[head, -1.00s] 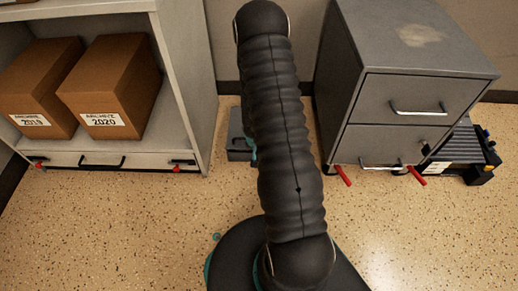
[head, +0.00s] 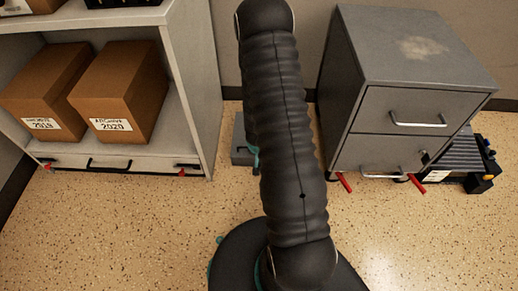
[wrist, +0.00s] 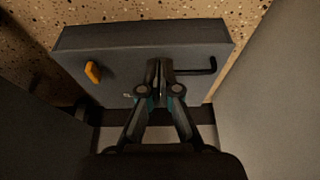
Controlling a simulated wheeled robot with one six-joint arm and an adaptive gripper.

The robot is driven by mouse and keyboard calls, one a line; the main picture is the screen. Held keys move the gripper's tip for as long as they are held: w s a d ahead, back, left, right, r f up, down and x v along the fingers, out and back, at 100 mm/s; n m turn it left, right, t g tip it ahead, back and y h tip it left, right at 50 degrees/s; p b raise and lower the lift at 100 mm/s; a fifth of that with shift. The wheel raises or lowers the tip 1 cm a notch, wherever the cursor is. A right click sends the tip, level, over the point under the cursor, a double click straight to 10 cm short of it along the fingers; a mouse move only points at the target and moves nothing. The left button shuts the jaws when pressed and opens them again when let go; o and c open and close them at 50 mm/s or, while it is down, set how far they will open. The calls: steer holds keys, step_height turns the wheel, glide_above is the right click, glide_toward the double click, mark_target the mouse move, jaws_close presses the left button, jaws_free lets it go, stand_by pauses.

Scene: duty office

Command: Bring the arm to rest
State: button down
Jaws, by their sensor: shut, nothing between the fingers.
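My arm, in a dark ribbed sleeve, stands up through the middle of the head view, and my gripper is out of sight there. In the wrist view my gripper (wrist: 160,66) is shut, its two fingers together with nothing between them. It is in front of a dark grey box (wrist: 122,72) that has an orange tab and a black bent handle. I cannot tell whether the fingertips touch the box.
A grey drawer cabinet (head: 376,100) with red levers at its foot stands right of my arm. A black slatted unit (head: 465,158) lies beside it. On the left, a shelf (head: 190,100) holds two archive cartons (head: 120,85). A grey box (head: 240,150) sits on the floor between them.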

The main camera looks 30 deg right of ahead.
steer(key=s+a+r, duration=0.1)
steer(key=s+a, duration=0.2)
steer(key=s, duration=0.2)
steer(key=shift+r, duration=0.3)
steer(key=shift+a, duration=0.1)
